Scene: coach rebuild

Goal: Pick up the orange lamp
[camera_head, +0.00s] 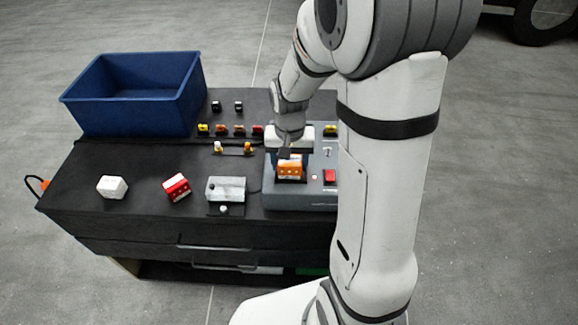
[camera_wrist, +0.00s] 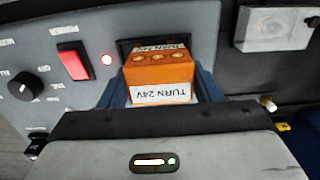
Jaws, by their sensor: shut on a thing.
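The orange lamp (camera_head: 291,168) is a small block at the grey test box (camera_head: 300,200) on the black cabinet top. In the wrist view the orange lamp (camera_wrist: 158,70) has a white label reading "TURN 24V" and stands at a dark slot in the box's face. My gripper (camera_head: 290,155) reaches down onto it from above. In the wrist view my gripper (camera_wrist: 160,88) has blue fingers on both sides of the lamp, shut on it. I cannot tell whether the lamp is still seated in the slot.
The box carries a red switch (camera_wrist: 73,62) and a black knob (camera_wrist: 28,86). A white block (camera_head: 112,187), a red block (camera_head: 177,187) and a grey metal fixture (camera_head: 226,189) stand to the left. A blue bin (camera_head: 135,105) is at the back left. Several small coloured parts sit behind.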

